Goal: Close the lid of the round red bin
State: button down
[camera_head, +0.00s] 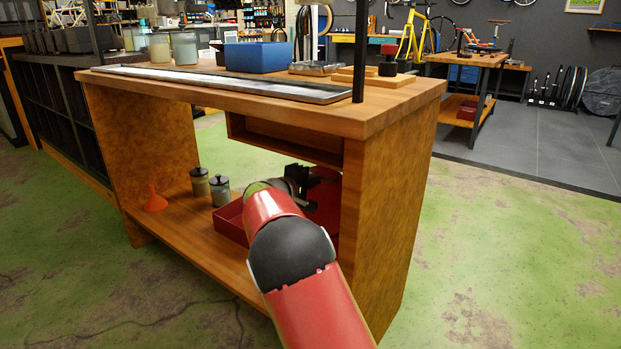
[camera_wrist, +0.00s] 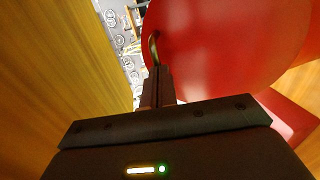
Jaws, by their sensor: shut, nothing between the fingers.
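A large round red panel, which looks like the bin's lid (camera_wrist: 215,45), fills the upper right of the wrist view and stands steeply. A thin curved brass-coloured handle (camera_wrist: 153,48) shows at its left edge. In the head view the red lid (camera_head: 327,205) shows partly behind my arm, on the bench's lower shelf. My gripper (camera_wrist: 160,74) is shut and empty, its fingertips close to the handle; I cannot tell whether they touch. In the head view my gripper (camera_head: 301,180) is under the benchtop. The bin's body is mostly hidden by my arm.
A red open tray or box (camera_head: 231,222) is left of my arm on the lower shelf (camera_head: 190,240). Two jars (camera_head: 220,190) and an orange funnel (camera_head: 155,200) stand farther left. The wooden side panel (camera_head: 385,220) and benchtop (camera_head: 385,115) enclose the space closely.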

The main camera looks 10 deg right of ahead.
aim_at(326, 175)
jog(key=shift+g+y, duration=0.8)
jog(key=w+d+p, duration=0.2)
jog(key=p, duration=0.1)
jog(key=w+d+p, duration=0.1)
jog(key=d, duration=0.1)
jog(key=shift+w+f, duration=0.35)
jog(key=shift+w, duration=0.05)
jog(key=shift+w+d, duration=0.2)
jog(key=shift+w, duration=0.05)
jog(key=shift+a, duration=0.1)
jog(key=s+a+t+h+b, duration=0.2)
jog(key=s+a+b, duration=0.3)
jog(key=s+a, duration=0.5)
jog(key=x, duration=0.9)
jog(key=p+x, duration=0.1)
jog(key=x, duration=0.3)
jog(key=shift+w+d+r, duration=0.15)
jog(key=shift+w+r, duration=0.1)
jog(key=shift+w, duration=0.25)
jog(key=shift+d, duration=0.1)
